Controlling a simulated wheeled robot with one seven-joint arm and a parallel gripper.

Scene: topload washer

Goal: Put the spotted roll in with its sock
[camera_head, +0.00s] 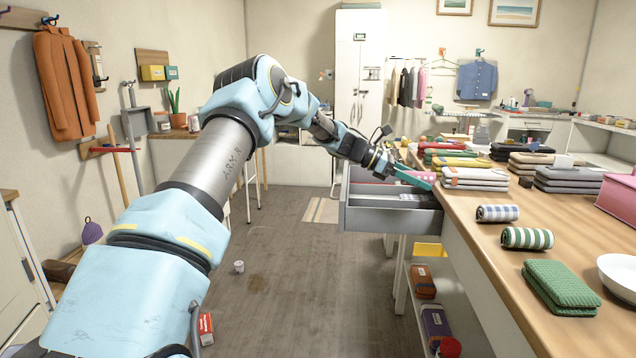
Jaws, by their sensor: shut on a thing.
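My gripper (413,179) is at the far end of my outstretched arm, over the right side of an open grey drawer (388,220), close to the counter's edge. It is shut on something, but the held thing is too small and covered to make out. Inside the drawer, a pink item (366,175) lies at the back left, and small pale items (410,197) lie below my gripper. I cannot clearly pick out the spotted roll or its sock. A blue checked roll (497,213) and a green striped roll (527,238) lie on the counter.
The wooden counter (480,240) holds stacks of folded cloth (475,178), a green folded towel (560,287), a white bowl (620,275) and a pink box (618,200). Shelves below hold boxes. A small cup (239,267) and a red box (206,328) are on the otherwise open floor.

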